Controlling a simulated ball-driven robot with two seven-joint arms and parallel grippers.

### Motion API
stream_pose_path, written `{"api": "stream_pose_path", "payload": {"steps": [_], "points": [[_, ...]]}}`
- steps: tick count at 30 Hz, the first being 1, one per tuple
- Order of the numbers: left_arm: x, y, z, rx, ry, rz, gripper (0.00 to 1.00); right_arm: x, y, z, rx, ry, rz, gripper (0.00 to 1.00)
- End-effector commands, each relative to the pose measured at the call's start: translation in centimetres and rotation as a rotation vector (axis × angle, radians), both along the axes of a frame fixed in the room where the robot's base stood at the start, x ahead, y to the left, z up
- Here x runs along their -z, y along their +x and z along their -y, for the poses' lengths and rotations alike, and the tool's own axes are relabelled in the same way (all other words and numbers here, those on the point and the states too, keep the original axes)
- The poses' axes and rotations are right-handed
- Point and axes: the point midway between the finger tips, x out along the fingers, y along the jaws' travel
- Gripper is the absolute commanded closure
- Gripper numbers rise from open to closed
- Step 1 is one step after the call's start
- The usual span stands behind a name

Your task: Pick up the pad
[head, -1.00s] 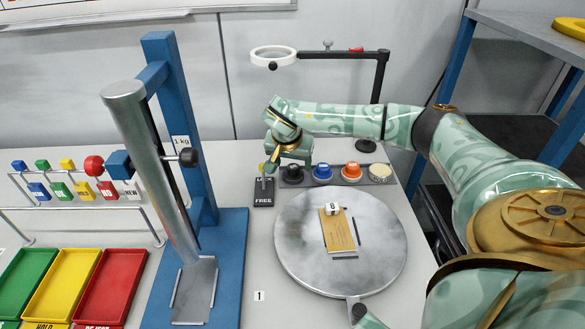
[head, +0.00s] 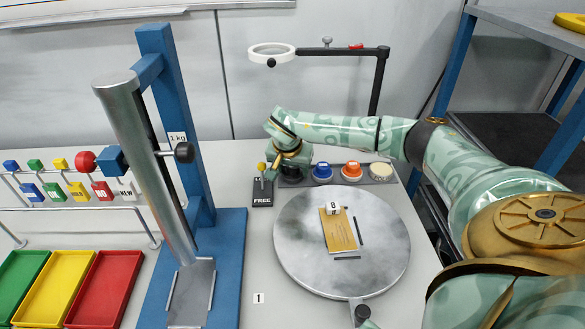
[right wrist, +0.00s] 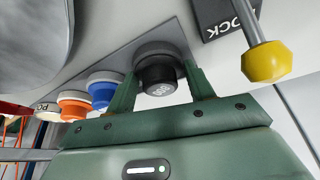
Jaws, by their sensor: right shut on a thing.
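Several round pads with knobs stand in a row on a grey holder (head: 337,172) behind the turntable. The black pad (right wrist: 158,78) is at the left end in the head view, mostly hidden there by my right gripper (head: 290,174). In the right wrist view its dark knob, with a small white marking, sits between the two green fingers of my right gripper (right wrist: 162,88), which is shut on it. The blue pad (head: 322,171), orange pad (head: 351,170) and cream pad (head: 380,171) stand free to the right. The black pad still appears seated on the holder.
A lever with a yellow knob (right wrist: 266,62) rises close beside my right gripper. The round metal turntable (head: 300,265) in front carries a wooden block (head: 338,230). A magnifier (head: 272,50) on a black post stands behind. A blue press (head: 228,250) stands left.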

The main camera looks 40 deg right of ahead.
Motion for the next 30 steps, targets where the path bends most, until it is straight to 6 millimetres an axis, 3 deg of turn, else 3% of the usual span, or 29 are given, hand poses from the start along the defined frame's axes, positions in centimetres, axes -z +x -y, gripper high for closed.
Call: {"api": "stream_pose_path", "payload": {"steps": [8, 15, 24, 30], "points": [[-1.6, 0.4, -0.1, 0.0, 0.001, 0.01, 1.0, -3.9, 0.1, 0.0, -0.001, 0.0, 0.007, 0.73], [-4.6, 1.1, -0.2, 0.0, 0.002, 0.027, 1.0, -10.1, -4.3, -2.9, -0.005, -0.001, 0.008, 0.73], [-6.1, 1.4, -0.2, 0.0, 0.003, 0.035, 1.0, -12.4, -10.1, -6.8, -0.002, 0.0, 0.003, 0.73], [-6.4, 1.5, -0.2, 0.0, 0.004, 0.036, 1.0, -13.0, -11.4, -7.8, -0.001, 0.0, 0.002, 0.73]]}}
